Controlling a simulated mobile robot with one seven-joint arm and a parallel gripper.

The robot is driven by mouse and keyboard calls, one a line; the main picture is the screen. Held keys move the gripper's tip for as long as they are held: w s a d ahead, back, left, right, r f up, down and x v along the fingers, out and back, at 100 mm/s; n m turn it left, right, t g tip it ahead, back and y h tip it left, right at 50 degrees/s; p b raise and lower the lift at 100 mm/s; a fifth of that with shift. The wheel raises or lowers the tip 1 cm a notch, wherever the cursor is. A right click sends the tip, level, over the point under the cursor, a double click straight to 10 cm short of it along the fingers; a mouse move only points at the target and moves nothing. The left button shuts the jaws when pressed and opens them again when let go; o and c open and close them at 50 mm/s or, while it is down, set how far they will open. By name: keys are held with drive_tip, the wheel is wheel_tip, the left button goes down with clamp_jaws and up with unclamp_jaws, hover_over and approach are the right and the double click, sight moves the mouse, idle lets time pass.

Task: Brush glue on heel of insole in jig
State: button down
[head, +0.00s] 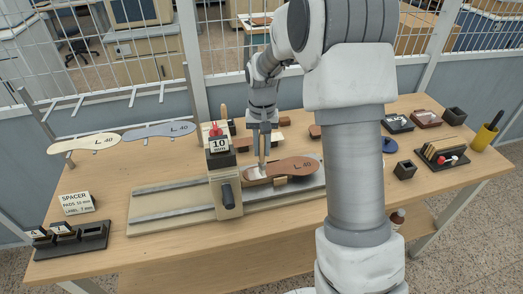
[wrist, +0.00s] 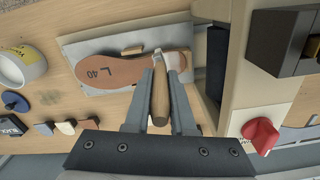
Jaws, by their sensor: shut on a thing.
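The brown insole (head: 298,166), marked L 40, lies flat in the jig (head: 160,200), its narrow heel end against the upright block; it also shows in the wrist view (wrist: 118,72). My gripper (head: 262,152) is above the heel end, shut on a wooden-handled brush (wrist: 159,95). The brush points down, its head at the heel in the wrist view; I cannot tell whether the bristles touch. A pale patch (wrist: 178,60) shows on the heel end beside the brush head. The bristle tip is partly hidden.
The jig's upright block (head: 226,185), with a 10 mm sign and red knob, stands close left of the brush. Racks with spare insoles (head: 95,143) stand at the left; small trays stand right.

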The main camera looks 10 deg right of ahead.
drive_tip(key=shift+r+p, duration=1.35)
drive_tip(key=shift+r, duration=1.15)
